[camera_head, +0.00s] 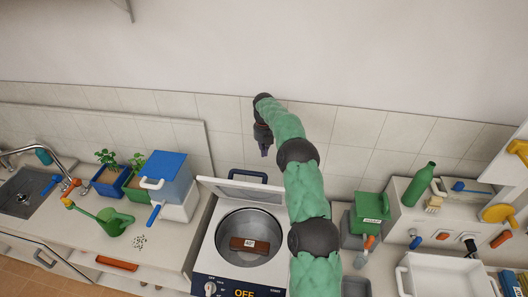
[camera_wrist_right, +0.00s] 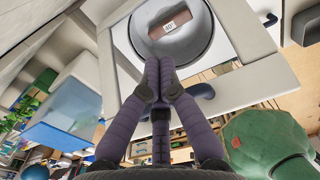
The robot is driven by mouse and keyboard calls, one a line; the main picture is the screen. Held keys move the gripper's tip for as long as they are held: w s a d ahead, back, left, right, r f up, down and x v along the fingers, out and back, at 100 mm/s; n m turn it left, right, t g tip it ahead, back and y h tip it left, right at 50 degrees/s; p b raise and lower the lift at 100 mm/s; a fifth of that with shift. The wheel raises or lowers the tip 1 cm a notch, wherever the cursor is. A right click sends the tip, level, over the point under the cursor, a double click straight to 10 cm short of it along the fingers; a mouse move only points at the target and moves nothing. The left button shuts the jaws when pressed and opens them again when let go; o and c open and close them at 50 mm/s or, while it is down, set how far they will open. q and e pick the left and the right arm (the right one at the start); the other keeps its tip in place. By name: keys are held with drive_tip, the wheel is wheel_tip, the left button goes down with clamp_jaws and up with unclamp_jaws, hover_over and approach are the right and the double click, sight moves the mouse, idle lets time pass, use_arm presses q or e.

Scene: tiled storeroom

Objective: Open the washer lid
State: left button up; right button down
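The white washer (camera_head: 208,250) stands below the middle of the head view, with a dark control panel reading OFF. Its lid (camera_head: 225,188) is raised at the back, so the round drum (camera_head: 266,214) shows open. A dark blue handle (camera_head: 247,174) is on the lid's far side; it also shows in the wrist view (camera_wrist_right: 202,91). My right gripper (camera_head: 265,152) is above and behind the lid, apart from the handle as far as I can see. In the wrist view its purple fingers (camera_wrist_right: 160,68) meet at the tips with nothing between them. My left gripper is out of view.
A brown block (camera_head: 249,245) lies in the drum. Left are a blue-lidded box (camera_head: 167,175), potted plants and a green watering can (camera_head: 112,221). Right are a green bin (camera_head: 371,207) and a white basin (camera_head: 445,277). A tiled wall (camera_head: 350,130) is behind.

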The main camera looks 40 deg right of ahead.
drive_tip(key=shift+r, duration=0.1)
wheel_tip(320, 180, up, 11)
drive_tip(key=c, duration=1.1)
unclamp_jaws()
drive_tip(key=shift+r, duration=0.35)
drive_tip(key=shift+o, duration=1)
drive_tip(key=shift+a+m, duration=0.2)
drive_tip(key=shift+m, duration=0.3)
drive_tip(key=m+t+h+b, duration=0.2)
drive_tip(key=m+b, duration=0.2)
drive_tip(key=m, duration=1.3)
hover_over(252, 188)
drive_tip(key=w+d, duration=0.2)
drive_tip(key=w, duration=0.2)
drive_tip(key=s+a+x, duration=0.1)
drive_tip(key=x, duration=0.7)
drive_tip(key=p+x, duration=0.1)
drive_tip(key=x, duration=0.6)
drive_tip(key=shift+w+d+p, duration=0.3)
drive_tip(key=shift+w+d, duration=0.1)
drive_tip(key=shift+w, duration=0.05)
clamp_jaws()
